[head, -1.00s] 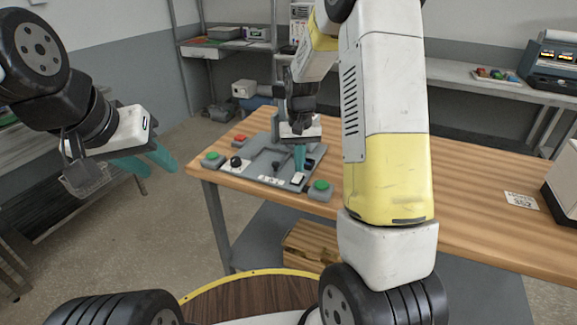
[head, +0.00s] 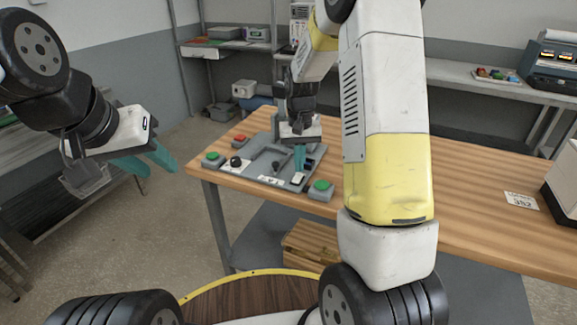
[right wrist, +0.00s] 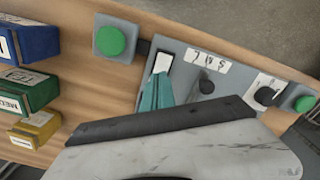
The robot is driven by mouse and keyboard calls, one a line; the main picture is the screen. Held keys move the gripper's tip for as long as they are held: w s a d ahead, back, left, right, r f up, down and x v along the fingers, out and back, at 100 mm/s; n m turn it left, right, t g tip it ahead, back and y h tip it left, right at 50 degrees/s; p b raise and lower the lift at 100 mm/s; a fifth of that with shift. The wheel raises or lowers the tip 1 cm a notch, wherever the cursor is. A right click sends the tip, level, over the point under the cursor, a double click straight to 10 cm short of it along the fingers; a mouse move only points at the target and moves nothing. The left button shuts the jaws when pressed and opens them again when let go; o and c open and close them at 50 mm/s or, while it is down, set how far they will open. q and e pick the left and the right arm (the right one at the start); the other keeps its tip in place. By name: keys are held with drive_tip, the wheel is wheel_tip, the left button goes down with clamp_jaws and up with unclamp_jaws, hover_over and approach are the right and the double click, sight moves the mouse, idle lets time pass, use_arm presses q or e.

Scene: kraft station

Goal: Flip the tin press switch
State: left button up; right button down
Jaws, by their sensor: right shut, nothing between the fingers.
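The tin press (head: 262,163) stands on the wooden table, with a grey base panel. A white rocker switch (right wrist: 162,63) in a dark frame sits near its front right corner; it also shows in the head view (head: 297,179). My right gripper (right wrist: 155,94) is shut and empty, its teal fingertips right at the rocker's edge. I cannot tell whether they touch it. In the head view the right gripper (head: 299,168) points down over the panel. My left gripper (head: 147,162) is open and empty, off to the left, away from the table.
Green buttons stand at the panel's right (head: 320,187) and left (head: 211,157) corners. A black knob (head: 236,161) and a red button (head: 240,138) are on the left. Blue (right wrist: 34,42), green (right wrist: 28,90) and yellow (right wrist: 36,128) boxes stand beside the press. My right arm hides part of the table.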

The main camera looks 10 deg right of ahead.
sight(299, 174)
drive_tip(key=shift+f, duration=0.95)
idle(0.5)
drive_tip(key=shift+r, duration=3.55)
drive_tip(key=s+r+t+y, duration=0.1)
drive_tip(key=s+r+t, duration=0.2)
drive_tip(key=s+r, duration=0.85)
drive_tip(key=s+a+r+t, duration=0.1)
drive_tip(key=s, duration=0.5)
drive_tip(key=s+a+r+n+t+y, duration=0.1)
drive_tip(key=s+r+t, duration=0.1)
drive_tip(key=s, duration=0.4)
drive_tip(key=shift+s+r, duration=0.3)
drive_tip(key=shift+s, duration=0.1)
